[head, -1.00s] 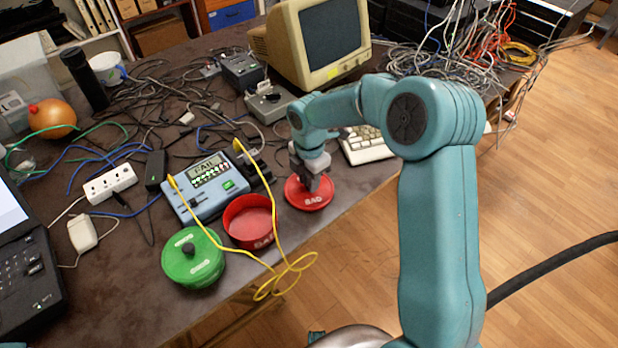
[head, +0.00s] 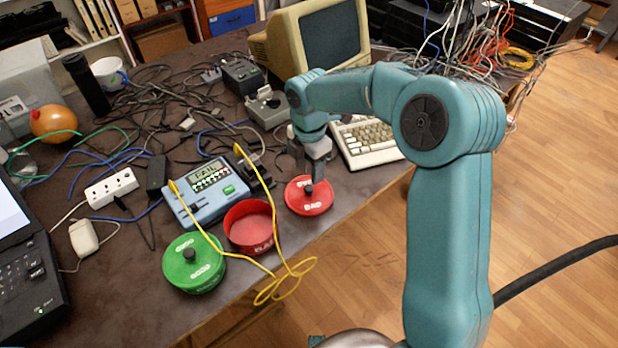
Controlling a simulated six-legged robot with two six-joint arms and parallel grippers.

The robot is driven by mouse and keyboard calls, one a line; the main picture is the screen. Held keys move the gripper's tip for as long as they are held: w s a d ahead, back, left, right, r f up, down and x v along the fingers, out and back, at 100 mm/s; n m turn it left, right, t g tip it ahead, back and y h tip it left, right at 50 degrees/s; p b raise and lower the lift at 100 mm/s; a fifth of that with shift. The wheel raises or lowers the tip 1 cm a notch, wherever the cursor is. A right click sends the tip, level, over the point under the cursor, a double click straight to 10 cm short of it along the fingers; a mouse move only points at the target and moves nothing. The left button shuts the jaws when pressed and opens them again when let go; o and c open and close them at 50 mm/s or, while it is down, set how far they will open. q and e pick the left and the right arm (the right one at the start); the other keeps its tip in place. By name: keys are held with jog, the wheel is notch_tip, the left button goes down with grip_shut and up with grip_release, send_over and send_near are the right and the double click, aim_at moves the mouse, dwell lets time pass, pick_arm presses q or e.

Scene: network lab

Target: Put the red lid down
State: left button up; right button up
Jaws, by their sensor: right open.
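The red lid (head: 308,203) with a dark knob and white lettering lies flat on the dark table near its front right edge. My right gripper (head: 307,174) is open just above and behind the lid, clear of the knob. An open red tin (head: 249,226) stands to the left of the lid, and a green tin (head: 194,263) with its green lid on is further left. My left gripper is not in view.
A blue tester (head: 207,189) with yellow leads (head: 284,278) is left of the lid; the leads loop past the red tin and over the table edge. A beige keyboard (head: 368,143) and monitor (head: 318,38) stand behind. Cables clutter the back.

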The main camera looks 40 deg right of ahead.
notch_tip(320, 180, up, 6)
jog(key=shift+f, duration=0.25)
jog(key=shift+s, duration=0.1)
dwell(0.4)
